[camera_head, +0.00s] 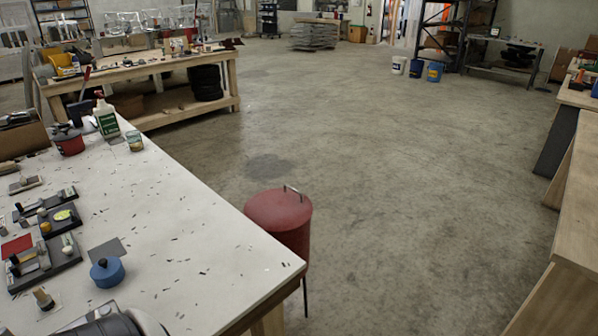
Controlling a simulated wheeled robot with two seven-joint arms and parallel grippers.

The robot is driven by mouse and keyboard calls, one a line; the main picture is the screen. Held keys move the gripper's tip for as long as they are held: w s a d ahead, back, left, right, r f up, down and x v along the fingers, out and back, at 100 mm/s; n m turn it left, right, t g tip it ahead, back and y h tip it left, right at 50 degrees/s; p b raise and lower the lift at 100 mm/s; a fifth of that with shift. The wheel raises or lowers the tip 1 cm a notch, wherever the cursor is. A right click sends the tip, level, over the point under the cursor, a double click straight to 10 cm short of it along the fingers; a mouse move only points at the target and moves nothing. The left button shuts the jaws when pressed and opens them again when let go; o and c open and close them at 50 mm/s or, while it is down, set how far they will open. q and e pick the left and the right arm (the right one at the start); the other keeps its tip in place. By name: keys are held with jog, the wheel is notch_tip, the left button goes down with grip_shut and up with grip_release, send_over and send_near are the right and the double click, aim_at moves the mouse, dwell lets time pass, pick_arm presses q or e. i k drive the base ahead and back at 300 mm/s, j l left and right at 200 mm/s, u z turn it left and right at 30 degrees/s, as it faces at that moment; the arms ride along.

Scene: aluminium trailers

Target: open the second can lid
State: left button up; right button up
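A red can (296,243) stands on the floor against the right edge of the white-topped table (190,235). Its round red lid (275,208) lies on top and looks closed, with a small metal handle (293,191) near its far side. A thin dark leg shows below the can. The table corner hides its lower left part. I see only this one large lidded can, so I cannot tell which can is the second. Neither of my grippers is clearly in view.
The white table holds a blue round container (107,273), a red pot (69,142), a green-labelled bottle (106,118) and dark tool trays. A wooden bench (562,270) stands at the right. Buckets (416,68) stand far back. The concrete floor (400,170) between is clear.

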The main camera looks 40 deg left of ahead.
aim_at(275, 211)
jog(key=i+l+u, duration=0.1)
jog(key=i+u, duration=0.4)
jog(key=i+l+u, duration=0.3)
jog(key=i+u, duration=0.2)
jog(key=i+l+u, duration=0.5)
